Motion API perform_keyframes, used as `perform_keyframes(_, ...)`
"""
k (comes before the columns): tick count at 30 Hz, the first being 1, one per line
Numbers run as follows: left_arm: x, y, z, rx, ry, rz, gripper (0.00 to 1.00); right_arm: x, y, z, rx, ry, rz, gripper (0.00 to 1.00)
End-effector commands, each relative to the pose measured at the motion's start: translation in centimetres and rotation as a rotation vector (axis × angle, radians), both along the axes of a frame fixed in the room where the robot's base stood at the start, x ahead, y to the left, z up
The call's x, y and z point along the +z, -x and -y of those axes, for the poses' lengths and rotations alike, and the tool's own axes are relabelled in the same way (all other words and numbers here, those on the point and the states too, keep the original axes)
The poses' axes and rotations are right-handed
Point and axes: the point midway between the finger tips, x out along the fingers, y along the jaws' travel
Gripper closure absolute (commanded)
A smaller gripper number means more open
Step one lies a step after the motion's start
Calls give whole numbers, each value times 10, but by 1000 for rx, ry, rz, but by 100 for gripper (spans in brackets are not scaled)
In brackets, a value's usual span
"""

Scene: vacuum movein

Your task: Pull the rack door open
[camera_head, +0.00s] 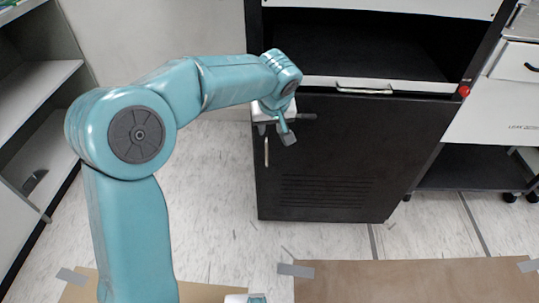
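The rack door (345,150) is the black front panel of a dark cabinet, with slots low down. It looks shut. A thin, upright, pale handle (266,151) runs along its left edge. My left gripper (288,130) is at the door's upper left corner, just above and right of the handle's visible part. Its fingers are small and partly overlap, so I cannot tell how wide they are or whether they touch the door. The handle is not seen between them.
Above the door are a silver horizontal handle (364,91), a red knob (464,91) and an open dark bay (350,45). White shelves (35,85) stand left, a white drawer unit (495,110) right. The floor before the door is clear, with taped brown sheets (410,282) nearer.

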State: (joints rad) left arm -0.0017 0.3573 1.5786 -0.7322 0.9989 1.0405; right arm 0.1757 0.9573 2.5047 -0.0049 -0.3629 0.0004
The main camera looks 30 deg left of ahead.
Motion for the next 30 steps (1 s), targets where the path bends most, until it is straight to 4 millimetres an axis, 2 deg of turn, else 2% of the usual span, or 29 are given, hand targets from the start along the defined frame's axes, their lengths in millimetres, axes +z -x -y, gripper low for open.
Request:
perform_keyframes(5, -27, -1, -7, 3, -1, -5, 64, -9, 0, 0, 0, 0, 0, 57)
perform_keyframes(12, -82, -16, -20, 2, 1, -6, 64, -26, -3, 3, -12, 2, 5, 57)
perform_keyframes(18, -121, -30, -31, 1, 1, -5, 64, -36, -5, 5, -23, 4, 9, 57)
perform_keyframes(24, -144, -40, -38, 1, 1, -3, 64, -41, -7, 7, -29, 6, 12, 57)
perform_keyframes(30, -149, -43, -40, 0, 1, -3, 64, -42, -8, 7, -31, 6, 14, 57)
